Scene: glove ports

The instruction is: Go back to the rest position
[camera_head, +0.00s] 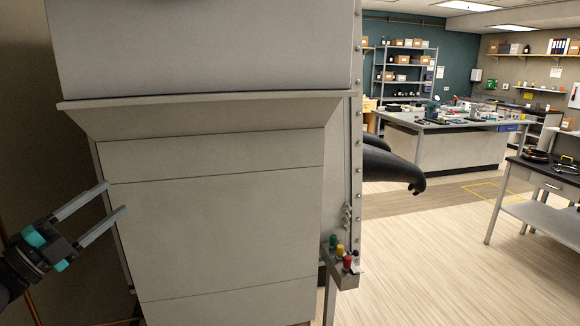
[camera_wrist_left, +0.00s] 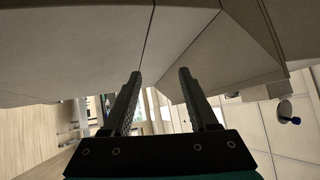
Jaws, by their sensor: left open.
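My left gripper (camera_head: 116,198) comes in from the left edge in the head view. Its two grey fingers are spread apart with nothing between them, close to the left side of a large pale grey cabinet (camera_head: 215,215). In the left wrist view the gripper (camera_wrist_left: 160,75) also shows open and empty, with the cabinet's pale panels (camera_wrist_left: 75,40) filling the upper part. I cannot tell whether the fingers touch the cabinet. My right gripper is not in view.
Black gloves (camera_head: 388,168) stick out from the cabinet's right side. A small bracket (camera_head: 345,277) with red, yellow and green caps is at its lower right. A dark-topped table (camera_head: 545,172) stands at the right, a cluttered bench (camera_head: 440,150) further back. The wooden floor between is clear.

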